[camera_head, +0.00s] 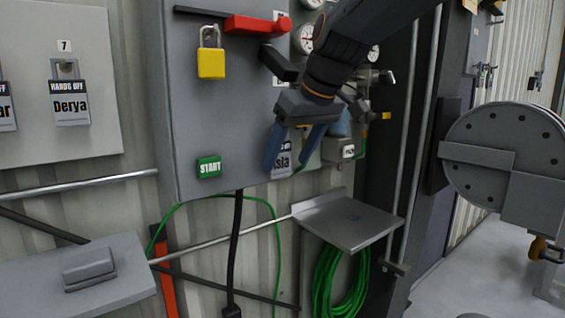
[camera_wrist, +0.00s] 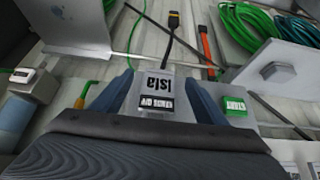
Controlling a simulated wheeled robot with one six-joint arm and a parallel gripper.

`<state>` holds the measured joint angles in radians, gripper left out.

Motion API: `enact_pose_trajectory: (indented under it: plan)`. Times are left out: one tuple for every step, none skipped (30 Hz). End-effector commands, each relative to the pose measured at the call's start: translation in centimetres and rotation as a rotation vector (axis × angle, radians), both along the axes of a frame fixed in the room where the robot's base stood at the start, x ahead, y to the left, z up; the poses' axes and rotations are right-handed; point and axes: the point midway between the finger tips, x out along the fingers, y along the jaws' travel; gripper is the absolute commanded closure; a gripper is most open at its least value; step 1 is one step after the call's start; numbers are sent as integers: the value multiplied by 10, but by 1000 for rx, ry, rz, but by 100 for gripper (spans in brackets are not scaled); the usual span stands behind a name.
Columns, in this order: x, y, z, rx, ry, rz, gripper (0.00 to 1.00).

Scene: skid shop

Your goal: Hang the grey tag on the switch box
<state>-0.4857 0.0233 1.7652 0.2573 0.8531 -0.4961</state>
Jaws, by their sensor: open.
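The grey switch box (camera_head: 220,115) is on the ribbed wall, with a red handle (camera_head: 258,24), a yellow padlock (camera_head: 211,63) and a green START button (camera_head: 209,167) on its front. The grey tag (camera_head: 282,158), marked Isla, is at the lower right of the box front, partly hidden by my gripper. In the wrist view the tag (camera_wrist: 161,86) appears upside down between the fingers. My gripper (camera_head: 289,156) is open, with one blue-grey finger on each side of the tag. The tag's upper fastening is hidden, so I cannot tell what holds it.
A grey shelf (camera_head: 345,222) with a coiled green hose (camera_head: 340,285) is below right. Another ledge (camera_head: 110,262) is lower left. A round grey disc (camera_head: 500,150) stands at right. Dial gauges are behind my arm.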

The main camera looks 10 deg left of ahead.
Motion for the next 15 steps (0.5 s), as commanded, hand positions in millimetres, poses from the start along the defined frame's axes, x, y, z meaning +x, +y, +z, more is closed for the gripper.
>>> enact_pose_trajectory:
  plan:
    - [-6,-8,-2,2,-2,-1,33]
    - [-9,-13,-2,2,-2,-1,33]
    - [-14,-18,-2,2,-4,-2,33]
    - [-18,-23,-2,2,-3,-2,33]
    - [-22,-27,-2,2,-3,-2,33]
    - [-26,-33,-2,2,-2,-1,33]
    - [-30,-36,-2,2,-2,-1,33]
    - [-33,-40,-2,2,-3,-2,33]
    - [-38,-46,-1,2,-3,-2,33]
    - [-41,-49,-2,1,-2,-2,33]
    - [-44,-53,-1,1,-2,-2,33]
    - [-47,-57,-2,0,-3,-1,33]
    - [-50,-59,-1,0,-3,-1,33]
    - [-52,-62,-1,1,-3,-1,33]
    - [-54,-65,-1,0,-1,-1,33]
